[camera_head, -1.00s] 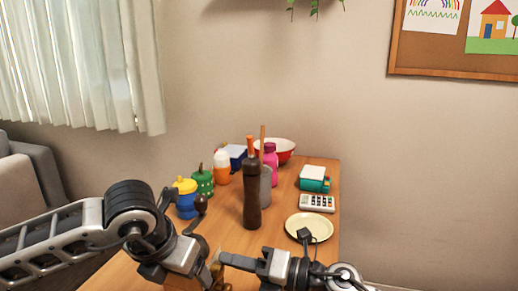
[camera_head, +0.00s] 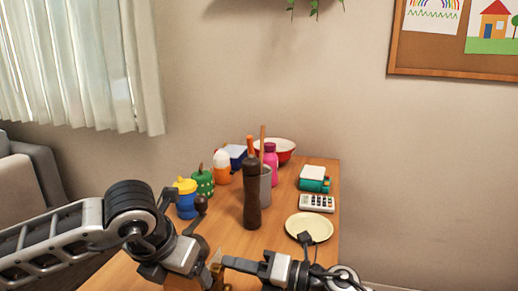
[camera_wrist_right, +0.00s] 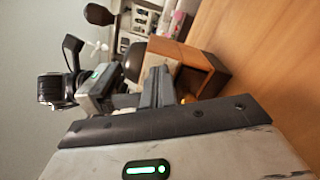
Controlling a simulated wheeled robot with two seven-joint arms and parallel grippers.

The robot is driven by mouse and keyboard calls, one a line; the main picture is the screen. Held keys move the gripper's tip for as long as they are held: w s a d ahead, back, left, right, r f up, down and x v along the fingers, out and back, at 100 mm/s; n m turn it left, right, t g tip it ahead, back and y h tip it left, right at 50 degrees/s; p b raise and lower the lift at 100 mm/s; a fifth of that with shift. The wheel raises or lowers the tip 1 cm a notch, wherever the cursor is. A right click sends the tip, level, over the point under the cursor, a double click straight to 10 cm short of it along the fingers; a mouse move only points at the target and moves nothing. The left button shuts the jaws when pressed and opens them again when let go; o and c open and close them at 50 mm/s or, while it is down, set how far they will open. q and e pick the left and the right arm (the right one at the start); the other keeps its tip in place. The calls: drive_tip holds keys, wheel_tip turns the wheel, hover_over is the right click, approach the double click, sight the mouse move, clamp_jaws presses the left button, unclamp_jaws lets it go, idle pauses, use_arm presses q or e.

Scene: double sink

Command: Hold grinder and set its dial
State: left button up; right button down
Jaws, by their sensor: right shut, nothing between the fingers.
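A wooden box-shaped body, which looks like the grinder (camera_wrist_right: 213,72), shows in the right wrist view with a dark opening. In the head view it is mostly hidden behind my grippers, with a brass-coloured part (camera_head: 216,270) showing between them. My left gripper (camera_head: 203,264) is at the grinder; its fingertips are hidden, so I cannot tell its grip. My right gripper (camera_head: 225,262) is shut and empty, its tips pointing left close to the brass-coloured part. Its shut fingers also show in the right wrist view (camera_wrist_right: 158,86), in front of the wooden body. I cannot make out the dial.
A tall dark brown mill (camera_head: 252,190) stands behind the grippers. A cream plate (camera_head: 309,228) and a calculator (camera_head: 317,203) lie to the right.

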use_arm(q)
drive_tip(key=shift+r, duration=0.1)
use_arm(e)
drive_tip(key=shift+a+f, duration=0.1)
use_arm(q)
drive_tip(key=shift+w, duration=0.1)
use_arm(e)
drive_tip(key=shift+w+d, duration=0.2)
drive_tip(key=shift+w, duration=0.1)
drive_tip(key=v, duration=0.6)
drive_tip(key=shift+w, duration=0.1)
use_arm(q)
drive_tip(key=o, duration=1)
drive_tip(key=shift+o, duration=0.2)
